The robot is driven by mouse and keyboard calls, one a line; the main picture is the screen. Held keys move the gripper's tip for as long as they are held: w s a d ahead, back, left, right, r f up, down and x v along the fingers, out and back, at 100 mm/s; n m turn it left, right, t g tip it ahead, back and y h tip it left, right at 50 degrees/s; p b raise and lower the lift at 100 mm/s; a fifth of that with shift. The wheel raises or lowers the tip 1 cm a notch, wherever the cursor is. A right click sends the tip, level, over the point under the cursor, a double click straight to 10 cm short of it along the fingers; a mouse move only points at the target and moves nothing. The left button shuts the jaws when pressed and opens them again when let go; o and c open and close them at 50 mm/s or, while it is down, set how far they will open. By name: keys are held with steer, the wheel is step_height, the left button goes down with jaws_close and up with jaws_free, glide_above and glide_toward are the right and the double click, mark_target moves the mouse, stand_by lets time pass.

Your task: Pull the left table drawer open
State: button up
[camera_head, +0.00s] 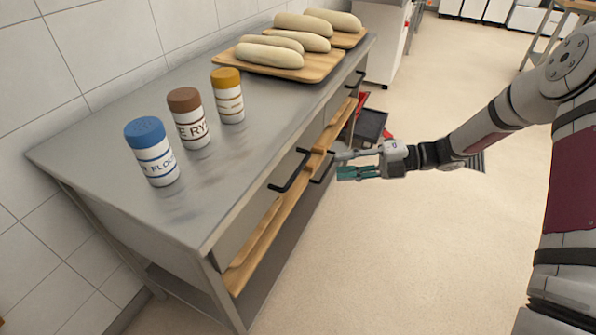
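The steel table (100,160) has black bar handles along its right-hand front. The left drawer's handle (290,172) is on the nearer part of that front, and the drawer looks shut. A second dark bar (322,168) shows just right of it; I cannot tell what it belongs to. A farther handle (355,80) is near the table's far end. My gripper (345,164) is right of the near handle, over the aisle side. Its two fingers point left toward the table front, with a gap between them and nothing in it. Its fingertips appear close to the second bar; contact is unclear.
Blue-lidded (153,155), brown-lidded (189,120) and yellow-lidded (228,97) jars stand on the table. Wooden boards with pale loaves (270,55) lie at the far end. Wooden boards (262,235) show below the tabletop. A dark crate (370,125) is on the floor behind my gripper. The right floor is mostly open.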

mark_target(301, 170)
steer(key=a, duration=0.4)
steer(key=a+f+b, duration=0.1)
steer(key=a, duration=0.2)
steer(key=a+f, duration=0.1)
steer(key=a, duration=0.3)
steer(key=shift+s+a+f+b, duration=0.1)
steer(key=shift+s+a+b, duration=0.25)
steer(key=shift+b, duration=0.05)
steer(key=shift+c, duration=0.5)
jaws_close()
